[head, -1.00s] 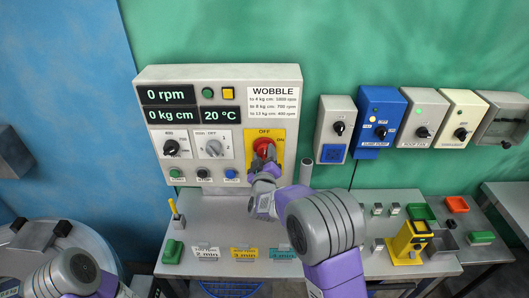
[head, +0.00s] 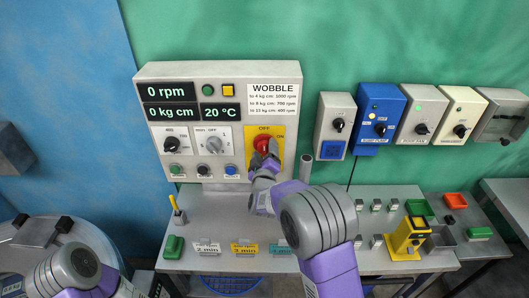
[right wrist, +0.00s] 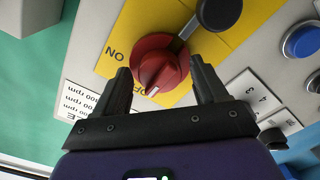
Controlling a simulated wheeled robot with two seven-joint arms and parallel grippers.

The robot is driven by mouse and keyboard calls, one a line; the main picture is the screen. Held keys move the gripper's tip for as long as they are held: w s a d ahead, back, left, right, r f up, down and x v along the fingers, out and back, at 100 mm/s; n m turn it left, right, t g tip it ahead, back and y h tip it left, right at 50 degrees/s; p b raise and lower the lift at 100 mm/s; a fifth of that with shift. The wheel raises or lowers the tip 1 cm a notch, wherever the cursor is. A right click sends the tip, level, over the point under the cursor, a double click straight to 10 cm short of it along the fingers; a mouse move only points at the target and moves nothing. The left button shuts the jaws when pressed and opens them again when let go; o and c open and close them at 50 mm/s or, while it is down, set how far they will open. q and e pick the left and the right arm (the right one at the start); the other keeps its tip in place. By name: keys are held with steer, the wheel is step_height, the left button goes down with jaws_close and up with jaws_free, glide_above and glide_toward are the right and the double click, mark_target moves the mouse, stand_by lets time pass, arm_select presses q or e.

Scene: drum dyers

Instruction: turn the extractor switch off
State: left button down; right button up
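The extractor switch is a red rotary knob (head: 262,141) on a yellow plate (head: 250,134) marked OFF and ON, on the grey control panel. In the right wrist view the red knob (right wrist: 155,66) shows a white mark that points toward the OFF lettering. A grey lever with a round black end (right wrist: 218,12) reaches away from it. My right gripper (head: 265,160) is at the knob. In the right wrist view its two fingers (right wrist: 162,84) are apart, one on each side of the knob; whether they touch it is unclear.
The panel display (head: 165,92) reads 0 rpm. Several switch boxes, including a blue one (head: 383,100), hang on the green wall to the right. Below is a grey bench (head: 215,215) with small trays and a yellow device (head: 407,238). A round drum (head: 30,260) stands at the left.

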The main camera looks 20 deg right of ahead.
steer(key=shift+s, duration=0.1)
steer(key=v, duration=0.7)
steer(key=shift+s+b, duration=0.2)
steer(key=shift+b, duration=0.15)
steer(key=shift+a, duration=0.1)
